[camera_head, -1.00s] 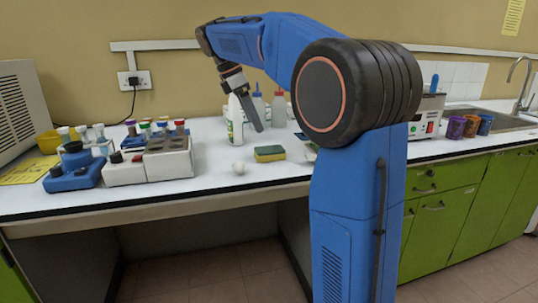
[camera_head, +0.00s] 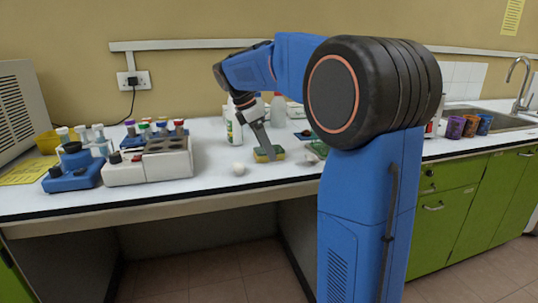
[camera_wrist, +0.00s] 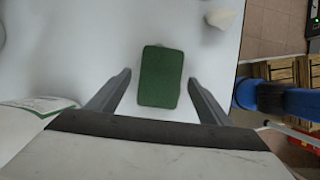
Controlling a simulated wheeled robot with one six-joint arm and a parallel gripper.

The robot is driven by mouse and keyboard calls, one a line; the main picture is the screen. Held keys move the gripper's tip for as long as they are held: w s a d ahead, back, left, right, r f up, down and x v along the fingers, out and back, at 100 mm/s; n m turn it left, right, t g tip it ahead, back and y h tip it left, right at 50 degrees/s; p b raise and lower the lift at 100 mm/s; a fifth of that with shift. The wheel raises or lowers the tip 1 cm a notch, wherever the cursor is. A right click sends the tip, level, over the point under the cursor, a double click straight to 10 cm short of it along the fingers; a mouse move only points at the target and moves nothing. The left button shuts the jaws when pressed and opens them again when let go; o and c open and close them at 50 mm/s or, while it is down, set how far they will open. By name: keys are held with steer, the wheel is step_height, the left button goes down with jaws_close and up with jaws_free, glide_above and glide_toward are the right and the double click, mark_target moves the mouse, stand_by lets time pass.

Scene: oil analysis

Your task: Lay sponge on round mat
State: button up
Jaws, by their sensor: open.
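The sponge (camera_head: 276,153), yellow with a green top, lies on the white bench near its front edge. In the wrist view the green face of the sponge (camera_wrist: 161,77) lies between the two fingers, with a gap on each side. My gripper (camera_head: 264,150) points down at the sponge from above; it also shows in the wrist view (camera_wrist: 160,85), open and empty. In the head view a finger overlaps the sponge, and I cannot tell the exact height. I cannot make out a round mat in either view.
A small white round object (camera_head: 239,169) sits left of the sponge. A white bottle (camera_head: 233,125) stands behind my gripper. Purple and blue cups (camera_head: 470,125) stand near the sink.

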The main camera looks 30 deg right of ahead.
steer(key=c, duration=1.2)
steer(key=shift+r, duration=0.1)
